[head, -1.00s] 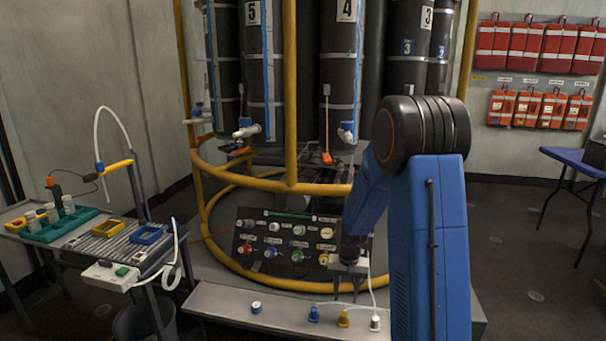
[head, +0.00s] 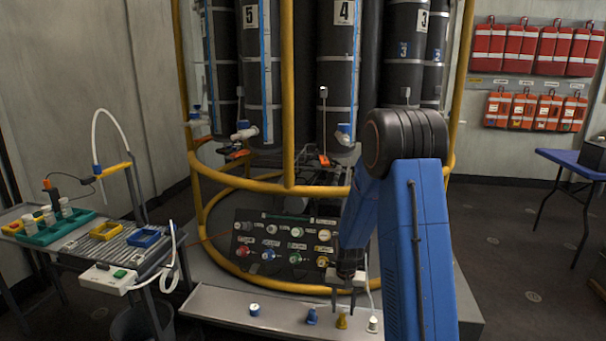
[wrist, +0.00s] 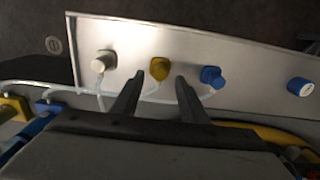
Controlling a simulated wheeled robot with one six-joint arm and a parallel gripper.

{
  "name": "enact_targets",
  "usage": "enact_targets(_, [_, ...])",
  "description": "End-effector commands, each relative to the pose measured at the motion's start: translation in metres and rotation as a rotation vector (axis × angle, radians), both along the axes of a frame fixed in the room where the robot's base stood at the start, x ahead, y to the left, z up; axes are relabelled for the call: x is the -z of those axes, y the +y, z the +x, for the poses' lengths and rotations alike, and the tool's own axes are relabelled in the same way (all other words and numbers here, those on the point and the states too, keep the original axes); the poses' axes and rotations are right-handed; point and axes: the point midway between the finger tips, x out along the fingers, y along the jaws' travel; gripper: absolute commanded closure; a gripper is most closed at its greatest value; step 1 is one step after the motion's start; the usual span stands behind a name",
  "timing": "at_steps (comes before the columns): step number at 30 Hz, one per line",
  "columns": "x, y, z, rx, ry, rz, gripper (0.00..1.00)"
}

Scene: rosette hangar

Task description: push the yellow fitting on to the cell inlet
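The yellow fitting (head: 342,322) stands on the grey ledge (head: 230,306) between a blue fitting (head: 312,316) and a white one (head: 373,324). It also shows in the wrist view (wrist: 159,69), with a pale tube beside it. My gripper (head: 344,304) is over the ledge, just above the yellow fitting. In the wrist view my gripper (wrist: 158,84) is open and empty. Its fingers lie on either side of the line to the yellow fitting; I see no contact. I cannot tell which port is the cell inlet.
A dark panel (head: 284,231) with several coloured connectors stands behind the ledge, inside a yellow rail frame (head: 290,90) around black columns. A white-capped round piece (head: 254,309) sits further left on the ledge. A side table (head: 75,256) with trays stands at left.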

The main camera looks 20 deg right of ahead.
Motion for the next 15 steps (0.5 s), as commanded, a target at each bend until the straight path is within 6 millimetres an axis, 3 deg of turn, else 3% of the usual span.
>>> enact_targets(6, [0.027,0.0,0.0,0.0,0.001,0.001,0.6])
enact_targets(15, [0.047,0.0,0.0,0.0,0.0,0.0,0.6])
